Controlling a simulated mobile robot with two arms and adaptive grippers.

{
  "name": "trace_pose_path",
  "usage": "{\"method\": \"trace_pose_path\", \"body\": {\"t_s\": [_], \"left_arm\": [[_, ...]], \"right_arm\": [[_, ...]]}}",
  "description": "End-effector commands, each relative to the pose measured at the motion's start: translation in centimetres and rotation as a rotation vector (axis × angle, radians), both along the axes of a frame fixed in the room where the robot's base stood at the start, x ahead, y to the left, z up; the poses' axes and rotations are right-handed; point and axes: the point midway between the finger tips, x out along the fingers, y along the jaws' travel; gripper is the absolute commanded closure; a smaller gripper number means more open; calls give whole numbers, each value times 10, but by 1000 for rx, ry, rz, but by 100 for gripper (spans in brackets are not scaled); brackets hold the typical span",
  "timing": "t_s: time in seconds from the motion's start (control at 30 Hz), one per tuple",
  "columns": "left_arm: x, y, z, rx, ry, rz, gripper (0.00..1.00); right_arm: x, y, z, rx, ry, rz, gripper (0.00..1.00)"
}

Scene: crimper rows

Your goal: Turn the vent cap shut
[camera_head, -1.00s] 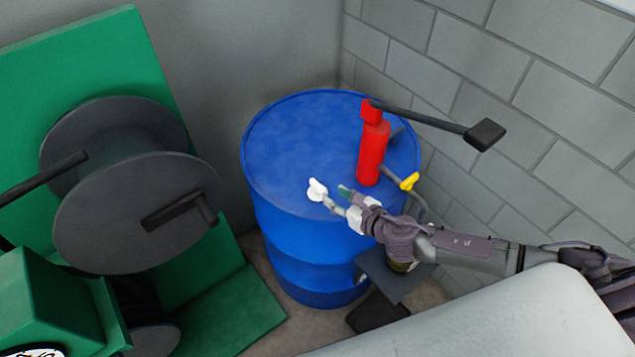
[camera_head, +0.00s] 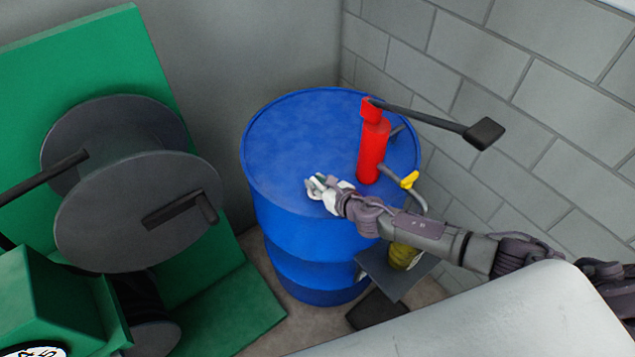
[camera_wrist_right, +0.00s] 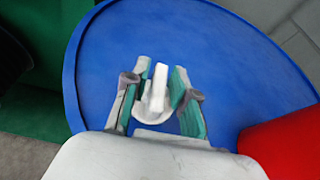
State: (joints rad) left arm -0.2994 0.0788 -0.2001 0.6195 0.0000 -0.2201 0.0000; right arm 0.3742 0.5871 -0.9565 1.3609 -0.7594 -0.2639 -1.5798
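The vent cap is a small white cap with an upright tab on top of the blue drum (camera_head: 285,140). In the right wrist view the cap (camera_wrist_right: 157,92) sits between the two fingers of my right gripper (camera_wrist_right: 160,100). The fingers are open, with a gap showing on each side of the tab. In the head view my right gripper (camera_head: 318,187) is over the drum's near edge and mostly hides the cap. The drum top also shows in the right wrist view (camera_wrist_right: 200,40). My left gripper is not in view.
A red hand pump (camera_head: 372,150) with a long dark lever (camera_head: 425,118) and a yellow valve handle (camera_head: 409,180) stands on the drum, right of my gripper. A dark reel (camera_head: 135,210) on a green stand is at left. A block wall (camera_head: 520,100) is behind.

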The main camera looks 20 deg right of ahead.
Motion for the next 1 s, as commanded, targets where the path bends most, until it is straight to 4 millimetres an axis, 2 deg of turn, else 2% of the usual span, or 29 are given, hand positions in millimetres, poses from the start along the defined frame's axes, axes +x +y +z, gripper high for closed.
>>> {"method": "trace_pose_path", "body": {"t_s": [0.03, 0.1, 0.13, 0.57, 0.77, 1.0], "left_arm": [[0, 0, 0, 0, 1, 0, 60], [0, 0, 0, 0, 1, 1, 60], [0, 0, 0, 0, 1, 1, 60], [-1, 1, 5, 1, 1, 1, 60], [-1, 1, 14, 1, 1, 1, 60], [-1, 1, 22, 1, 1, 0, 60]], "right_arm": [[0, 0, 0, 0, 0, 0, 87], [0, 0, 0, 0, 0, 0, 99], [0, 0, 0, 0, 0, 0, 100], [-1, 1, 1, 2, 2, -51, 100], [-1, 2, 2, 4, 2, -170, 100], [-1, 3, 1, 5, 4, -386, 100]]}}
